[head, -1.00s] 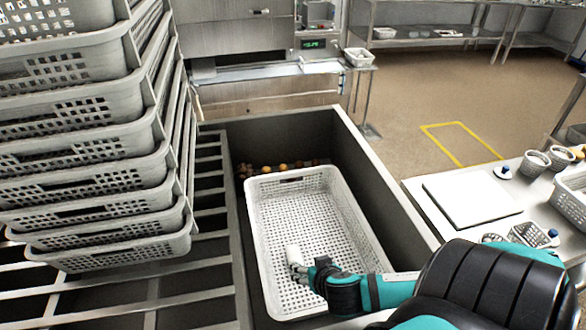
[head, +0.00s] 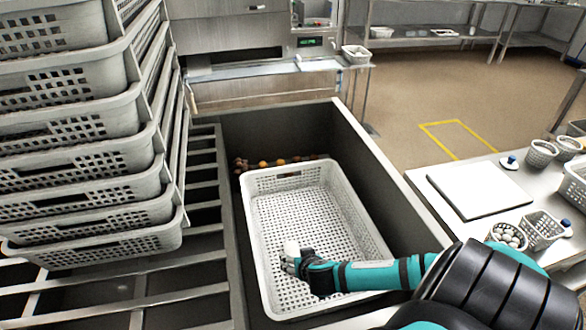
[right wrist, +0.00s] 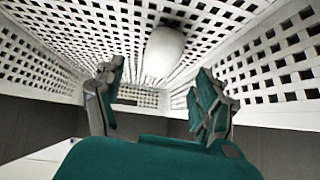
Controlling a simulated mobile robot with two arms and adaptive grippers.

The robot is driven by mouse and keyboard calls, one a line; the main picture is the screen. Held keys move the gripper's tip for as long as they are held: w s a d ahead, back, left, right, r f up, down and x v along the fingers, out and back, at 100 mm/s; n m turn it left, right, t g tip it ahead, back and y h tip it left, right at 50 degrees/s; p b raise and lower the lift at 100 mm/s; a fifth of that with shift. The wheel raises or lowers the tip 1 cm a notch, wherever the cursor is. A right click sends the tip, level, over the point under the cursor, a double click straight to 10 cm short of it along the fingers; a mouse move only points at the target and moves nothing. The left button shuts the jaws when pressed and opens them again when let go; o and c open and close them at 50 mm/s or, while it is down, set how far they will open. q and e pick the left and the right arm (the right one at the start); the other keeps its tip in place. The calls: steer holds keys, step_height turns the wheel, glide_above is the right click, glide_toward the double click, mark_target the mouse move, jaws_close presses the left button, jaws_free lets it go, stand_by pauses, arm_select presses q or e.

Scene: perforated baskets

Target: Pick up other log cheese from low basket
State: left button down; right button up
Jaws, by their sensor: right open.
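The low basket (head: 254,215) is white and perforated and sits in a dark sunken bay. One white log cheese (head: 291,246) stands out in its near left part; its lower part is hidden by my right gripper (head: 288,264). In the right wrist view the cheese (right wrist: 164,50) is a smooth, pale, rounded log just beyond and between the spread fingers of my right gripper (right wrist: 160,72). The fingers are open and do not appear closed on it. My left gripper is not in view.
A tall stack of white perforated baskets (head: 75,160) stands at left on a slatted metal rack. The bay's wall (head: 380,190) rises on the right. A side table with a white board (head: 478,188) and small baskets lies further right.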

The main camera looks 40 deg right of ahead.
mark_target(294, 253)
steer(key=b+x, duration=0.1)
steer(key=x, duration=0.5)
steer(key=shift+r, duration=0.15)
steer(key=c, duration=1.4)
